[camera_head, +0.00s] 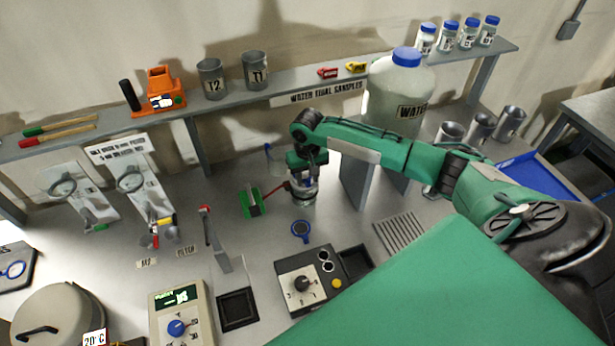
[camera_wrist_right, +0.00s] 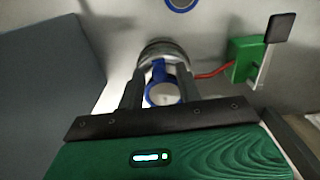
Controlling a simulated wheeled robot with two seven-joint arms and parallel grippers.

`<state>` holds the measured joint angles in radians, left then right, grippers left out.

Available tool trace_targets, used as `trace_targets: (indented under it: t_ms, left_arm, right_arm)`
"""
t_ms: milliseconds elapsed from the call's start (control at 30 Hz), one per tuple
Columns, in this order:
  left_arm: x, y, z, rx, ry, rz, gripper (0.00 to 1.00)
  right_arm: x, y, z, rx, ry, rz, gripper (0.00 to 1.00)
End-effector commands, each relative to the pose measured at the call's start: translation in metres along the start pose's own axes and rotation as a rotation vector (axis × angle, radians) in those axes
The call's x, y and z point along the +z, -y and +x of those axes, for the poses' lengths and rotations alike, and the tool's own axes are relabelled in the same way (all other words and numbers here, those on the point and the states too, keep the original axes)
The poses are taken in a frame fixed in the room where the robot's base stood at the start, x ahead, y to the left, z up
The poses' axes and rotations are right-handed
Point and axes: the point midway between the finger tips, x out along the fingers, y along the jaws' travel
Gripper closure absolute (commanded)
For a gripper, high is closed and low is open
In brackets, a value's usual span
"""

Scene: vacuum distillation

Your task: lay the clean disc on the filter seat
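My right gripper (camera_head: 303,180) points down over a small round metal cup (camera_head: 304,198) in mid-bench, which may be the filter seat. In the right wrist view its two fingers (camera_wrist_right: 160,82) stand apart, with their tips at the metal cup (camera_wrist_right: 163,50). A pale disc with a blue rim and blue tab (camera_wrist_right: 163,94) shows between the fingers; I cannot tell whether they touch it. A dark, blue-rimmed disc (camera_head: 300,231) lies on the bench in front of the cup. Another blue-rimmed disc (camera_head: 14,269) lies on a dark pad at far left. My left gripper is not in view.
A green block (camera_head: 252,202) with a red tube stands just left of the cup. A dial box (camera_head: 306,284) and a slotted grate (camera_head: 400,233) lie in front. A large water jug (camera_head: 399,85) stands behind right. My right arm crosses the bench's right side.

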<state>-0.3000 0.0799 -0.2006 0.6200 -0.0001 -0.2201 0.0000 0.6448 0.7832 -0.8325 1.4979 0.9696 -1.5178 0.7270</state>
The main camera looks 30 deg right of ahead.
Motion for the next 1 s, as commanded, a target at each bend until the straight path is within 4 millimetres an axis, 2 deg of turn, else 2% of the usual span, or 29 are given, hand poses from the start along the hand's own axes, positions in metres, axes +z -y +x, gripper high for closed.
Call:
trace_targets:
  t_ms: [367, 500, 567, 700, 800, 1000]
  left_arm:
    - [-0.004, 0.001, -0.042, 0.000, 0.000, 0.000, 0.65]
    - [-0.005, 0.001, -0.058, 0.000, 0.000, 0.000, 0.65]
    - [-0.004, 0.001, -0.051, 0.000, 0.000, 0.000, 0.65]
    - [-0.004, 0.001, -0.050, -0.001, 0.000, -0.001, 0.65]
    - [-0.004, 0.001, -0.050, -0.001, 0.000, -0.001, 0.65]
    - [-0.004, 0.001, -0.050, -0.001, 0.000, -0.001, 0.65]
  right_arm:
    - [0.000, 0.000, -0.042, -0.001, -0.001, 0.000, 0.65]
    - [-0.001, 0.000, -0.069, -0.001, -0.001, 0.000, 0.65]
    - [-0.001, 0.000, -0.077, -0.002, -0.004, 0.000, 0.65]
    - [-0.001, 0.001, -0.101, -0.002, -0.003, -0.001, 0.65]
    - [-0.001, 0.001, -0.112, -0.002, -0.002, -0.001, 0.65]
    - [0.000, 0.000, -0.121, 0.000, 0.001, 0.001, 0.65]
